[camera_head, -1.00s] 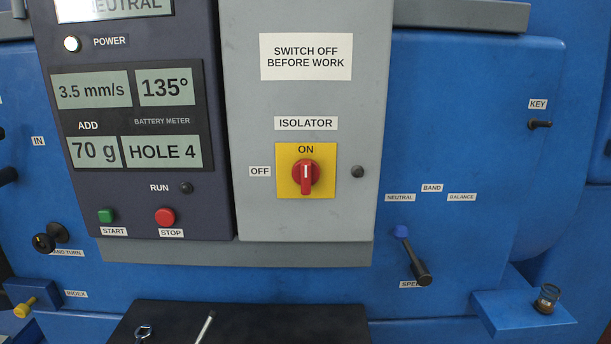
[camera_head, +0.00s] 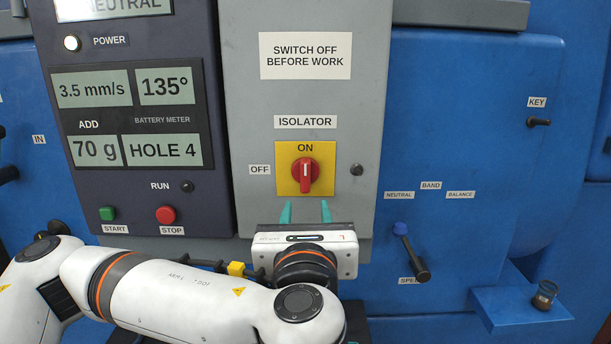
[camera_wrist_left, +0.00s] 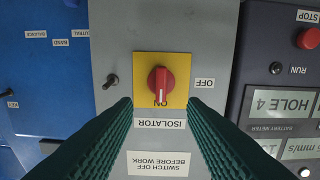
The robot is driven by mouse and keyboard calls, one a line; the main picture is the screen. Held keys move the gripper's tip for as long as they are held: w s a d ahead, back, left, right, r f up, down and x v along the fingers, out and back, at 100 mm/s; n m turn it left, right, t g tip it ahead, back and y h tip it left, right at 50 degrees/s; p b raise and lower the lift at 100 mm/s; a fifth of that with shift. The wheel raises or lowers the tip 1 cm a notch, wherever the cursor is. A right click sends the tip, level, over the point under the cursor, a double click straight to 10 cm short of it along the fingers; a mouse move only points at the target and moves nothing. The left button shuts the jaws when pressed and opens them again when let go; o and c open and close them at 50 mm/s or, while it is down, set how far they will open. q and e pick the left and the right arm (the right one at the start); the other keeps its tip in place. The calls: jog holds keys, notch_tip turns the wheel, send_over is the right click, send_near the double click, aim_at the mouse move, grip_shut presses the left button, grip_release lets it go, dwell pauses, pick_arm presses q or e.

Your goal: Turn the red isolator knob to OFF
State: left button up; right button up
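The red isolator knob (camera_head: 306,176) sits on a yellow plate (camera_head: 284,187) on the grey cabinet door. Its white mark points up to ON; the OFF label (camera_head: 259,169) is left of the plate. My left gripper (camera_head: 306,212) is open and empty, its two teal fingers pointing up just below the plate in the head view. In the left wrist view, which is upside down, the knob (camera_wrist_left: 161,84) appears beyond and between the open fingertips (camera_wrist_left: 160,103), apart from both. My right gripper is not in view.
A black round stud (camera_head: 356,169) is right of the plate. The dark panel at left carries a green START button (camera_head: 107,214) and a red STOP button (camera_head: 166,214). A black-handled speed lever (camera_head: 412,254) is at right on the blue machine.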

aim_at(305, 176)
pick_arm(q)
jog(key=w+p, duration=0.1)
jog(key=w, duration=0.2)
jog(key=w+p, duration=0.2)
jog(key=w, duration=0.2)
jog(key=w+p, duration=0.2)
jog(key=w, duration=0.2)
jog(key=shift+a+r, duration=0.1)
jog(key=shift+r, duration=0.25)
jog(key=shift+w+f, duration=0.1)
jog(key=shift+w, duration=0.45)
grip_shut()
